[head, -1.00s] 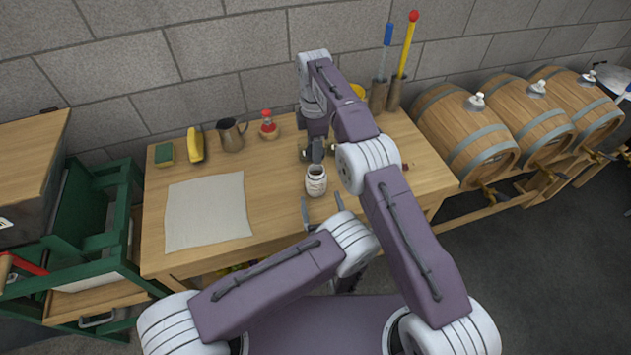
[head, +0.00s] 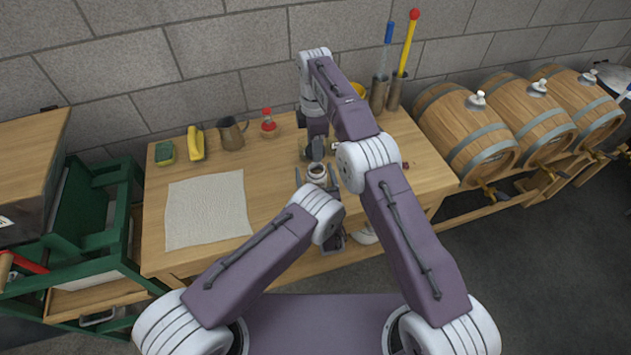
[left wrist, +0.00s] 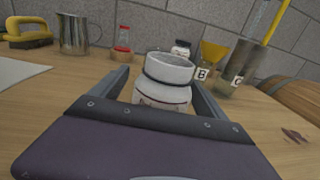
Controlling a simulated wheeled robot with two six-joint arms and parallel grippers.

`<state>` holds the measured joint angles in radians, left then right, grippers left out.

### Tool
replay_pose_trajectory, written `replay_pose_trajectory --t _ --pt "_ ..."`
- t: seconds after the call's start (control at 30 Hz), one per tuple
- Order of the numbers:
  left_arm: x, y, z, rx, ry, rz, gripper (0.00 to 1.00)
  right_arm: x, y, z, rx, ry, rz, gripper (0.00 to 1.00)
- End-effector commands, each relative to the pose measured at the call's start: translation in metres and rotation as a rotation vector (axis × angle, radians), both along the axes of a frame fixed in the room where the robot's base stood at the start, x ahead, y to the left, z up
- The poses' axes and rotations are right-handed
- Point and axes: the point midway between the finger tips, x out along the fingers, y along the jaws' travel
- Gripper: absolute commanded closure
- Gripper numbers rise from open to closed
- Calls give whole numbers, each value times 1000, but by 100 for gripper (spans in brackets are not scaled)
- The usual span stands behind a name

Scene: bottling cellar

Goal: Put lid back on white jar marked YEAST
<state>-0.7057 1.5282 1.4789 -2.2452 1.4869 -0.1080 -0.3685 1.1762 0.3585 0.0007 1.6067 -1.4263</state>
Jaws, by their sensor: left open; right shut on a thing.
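My right gripper (head: 317,150) points down just behind the jar in the head view, shut on the lid, which is mostly hidden. My right gripper does not show in the left wrist view.
A pale cloth (head: 207,212) lies on the table's left part. A sponge (head: 164,153), a yellow brush (head: 196,143), a metal jug (head: 232,133) and a red-topped bottle (head: 268,123) stand behind. Barrels (head: 466,130) stand right.

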Motion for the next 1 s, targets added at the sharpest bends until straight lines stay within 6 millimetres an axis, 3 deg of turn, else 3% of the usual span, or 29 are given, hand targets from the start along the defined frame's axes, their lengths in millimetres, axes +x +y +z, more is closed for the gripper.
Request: replay_pose_trajectory --t 0.43,0.73,0.87,1.0 --pt "10 2 0 1 0 -1 15 0 0 0 0 0 0 86" --pt "10 2 0 1 1 -1 98 0 0 0 0 0 0 86" --pt "10 2 0 1 1 -1 100 0 0 -3 0 1 0 86" --pt "10 2 0 1 1 -1 100 -1 0 -23 -4 4 0 86"
